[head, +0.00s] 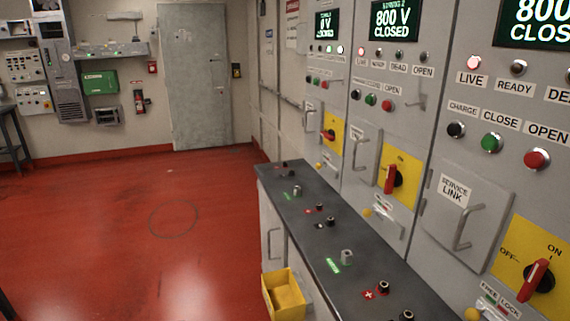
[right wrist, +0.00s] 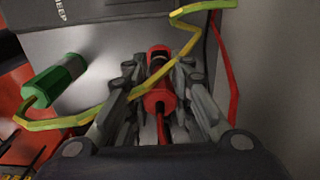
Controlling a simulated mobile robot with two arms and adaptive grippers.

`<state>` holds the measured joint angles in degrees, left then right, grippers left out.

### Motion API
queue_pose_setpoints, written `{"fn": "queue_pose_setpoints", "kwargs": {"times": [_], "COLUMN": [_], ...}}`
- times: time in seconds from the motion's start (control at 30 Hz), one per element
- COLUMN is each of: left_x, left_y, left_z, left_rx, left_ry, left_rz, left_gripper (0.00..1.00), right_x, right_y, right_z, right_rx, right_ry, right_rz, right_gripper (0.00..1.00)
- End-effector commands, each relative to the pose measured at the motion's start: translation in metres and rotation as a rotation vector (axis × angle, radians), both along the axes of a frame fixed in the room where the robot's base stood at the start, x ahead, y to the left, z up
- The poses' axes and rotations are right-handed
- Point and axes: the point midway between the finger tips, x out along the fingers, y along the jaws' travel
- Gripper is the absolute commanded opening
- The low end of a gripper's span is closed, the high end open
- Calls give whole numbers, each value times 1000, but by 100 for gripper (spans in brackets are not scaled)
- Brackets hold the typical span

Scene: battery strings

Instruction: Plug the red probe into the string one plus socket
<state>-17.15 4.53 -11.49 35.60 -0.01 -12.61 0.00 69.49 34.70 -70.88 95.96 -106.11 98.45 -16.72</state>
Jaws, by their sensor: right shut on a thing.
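My right gripper (right wrist: 159,76) is in the right wrist view, with its two fingers shut on the red probe (right wrist: 158,97). A red lead runs from the probe back toward the wrist. The probe's tip is hard to make out. In the head view, dark round sockets stand along the grey bench top. A near socket (head: 384,287) has a red plus mark (head: 368,295) beside it, and a smaller red-marked socket (head: 319,207) sits farther along. Which one belongs to string one is not readable. Neither gripper shows in the head view.
A green handle (right wrist: 55,80) with a yellow-green cable (right wrist: 100,108) lies close left of the gripper, and the cable passes near the fingers. Cabinets with red switches (head: 537,279) rise behind the bench (head: 350,235). A yellow bin (head: 284,294) hangs at its front. The red floor at left is clear.

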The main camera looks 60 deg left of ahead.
Motion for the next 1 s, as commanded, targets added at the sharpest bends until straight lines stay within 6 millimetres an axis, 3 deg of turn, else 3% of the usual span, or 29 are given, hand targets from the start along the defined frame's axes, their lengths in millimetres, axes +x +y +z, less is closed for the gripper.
{"fn": "queue_pose_setpoints", "kwargs": {"times": [1.0], "left_x": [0], "left_y": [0], "left_z": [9], "left_rx": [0], "left_ry": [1], "left_rz": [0], "left_gripper": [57], "right_x": [0], "right_y": [0], "right_z": [25], "right_rx": [0], "right_ry": [0], "right_rz": [0], "right_gripper": [0]}}
